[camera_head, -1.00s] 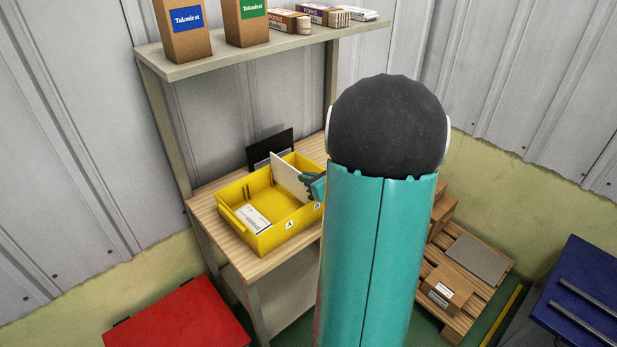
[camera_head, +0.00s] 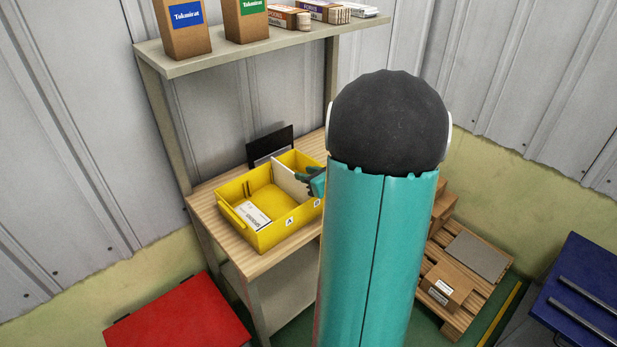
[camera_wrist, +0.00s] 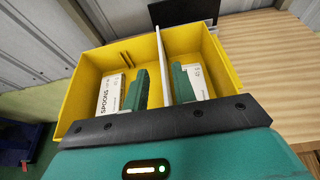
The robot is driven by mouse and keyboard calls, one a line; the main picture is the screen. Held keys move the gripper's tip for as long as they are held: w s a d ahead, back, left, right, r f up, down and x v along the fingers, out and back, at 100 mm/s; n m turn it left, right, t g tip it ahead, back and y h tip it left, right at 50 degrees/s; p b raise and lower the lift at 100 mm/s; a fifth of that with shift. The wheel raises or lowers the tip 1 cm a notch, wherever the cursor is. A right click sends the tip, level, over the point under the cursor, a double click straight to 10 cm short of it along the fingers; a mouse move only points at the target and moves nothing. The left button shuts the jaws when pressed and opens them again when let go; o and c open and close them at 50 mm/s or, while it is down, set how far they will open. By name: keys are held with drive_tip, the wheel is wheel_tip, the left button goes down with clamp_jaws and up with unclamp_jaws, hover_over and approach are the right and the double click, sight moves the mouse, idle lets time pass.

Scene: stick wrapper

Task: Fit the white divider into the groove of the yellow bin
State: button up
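The yellow bin (camera_head: 268,238) stands on the wooden shelf table. My gripper (camera_head: 315,182) is at the bin's near right side. In the wrist view its green fingers (camera_wrist: 163,86) are open, one on each side of the divider, with a visible gap on the left. Dark groove lines (camera_wrist: 125,66) show on the far wall of the left compartment.
A white spoons box (camera_head: 254,217) lies in the left compartment; another white box (camera_wrist: 198,82) is in the right one. A black panel (camera_head: 270,143) stands behind the bin. An upper shelf (camera_head: 255,49) holds cartons. Bare tabletop (camera_wrist: 275,60) lies right of the bin.

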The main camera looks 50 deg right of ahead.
drive_tip(key=d+v, duration=0.1)
drive_tip(key=v, duration=1.1)
drive_tip(key=w+a+r+m+g+h, duration=0.2)
drive_tip(key=w+a+r+m+h, duration=0.5)
drive_tip(key=m, duration=1.1)
drive_tip(key=s+a+m+g+y, duration=0.3)
drive_tip(key=a+m, duration=0.5)
drive_tip(key=a, duration=0.6)
drive_tip(key=s+a+m+g+y, duration=0.3)
drive_tip(key=a+m, duration=0.6)
drive_tip(key=a, duration=0.6)
drive_tip(key=s+y, duration=0.2)
drive_tip(key=s, duration=0.1)
drive_tip(key=shift+a, duration=0.15)
drive_tip(key=shift+s+r, duration=0.15)
